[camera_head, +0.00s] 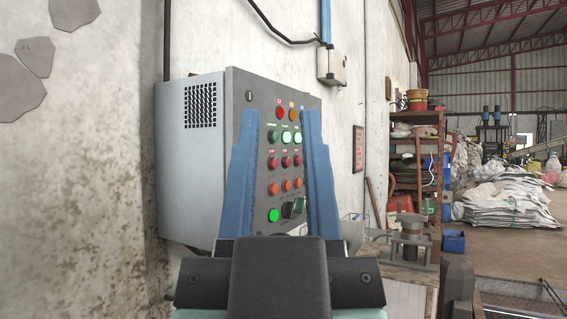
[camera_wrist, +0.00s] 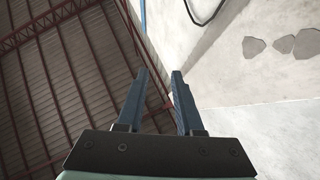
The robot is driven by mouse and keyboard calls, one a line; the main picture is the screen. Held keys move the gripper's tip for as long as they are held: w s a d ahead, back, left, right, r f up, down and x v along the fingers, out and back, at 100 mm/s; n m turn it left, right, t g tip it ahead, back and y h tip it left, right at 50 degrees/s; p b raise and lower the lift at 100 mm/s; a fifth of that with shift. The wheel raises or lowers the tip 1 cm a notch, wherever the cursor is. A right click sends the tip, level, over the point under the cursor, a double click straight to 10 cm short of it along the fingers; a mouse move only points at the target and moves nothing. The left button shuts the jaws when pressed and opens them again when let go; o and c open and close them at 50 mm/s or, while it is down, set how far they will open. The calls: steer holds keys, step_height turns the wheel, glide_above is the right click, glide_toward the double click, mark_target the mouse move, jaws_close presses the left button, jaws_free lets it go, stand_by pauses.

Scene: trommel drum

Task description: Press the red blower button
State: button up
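The grey control panel (camera_head: 230,125) hangs on the wall in the head view, its button face turned to the right. A row of red buttons (camera_head: 286,162) shows between my gripper's fingers, with green buttons above and orange ones below. Their labels are too small to read, so I cannot tell which is the blower's. My gripper (camera_head: 280,115) has two blue fingers, apart and empty, pointing up in front of the panel in the picture. In the wrist view the gripper (camera_wrist: 161,72) also shows a gap between its fingers, and the panel is not visible.
A conduit box (camera_head: 333,67) is on the wall right of the panel. A bench with a metal fixture (camera_head: 411,240) stands at lower right, before a loaded rack (camera_head: 416,150). White sacks (camera_head: 510,203) lie further back. The wrist view shows roof (camera_wrist: 60,90) and wall (camera_wrist: 260,75).

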jaws_close()
stand_by(1.4)
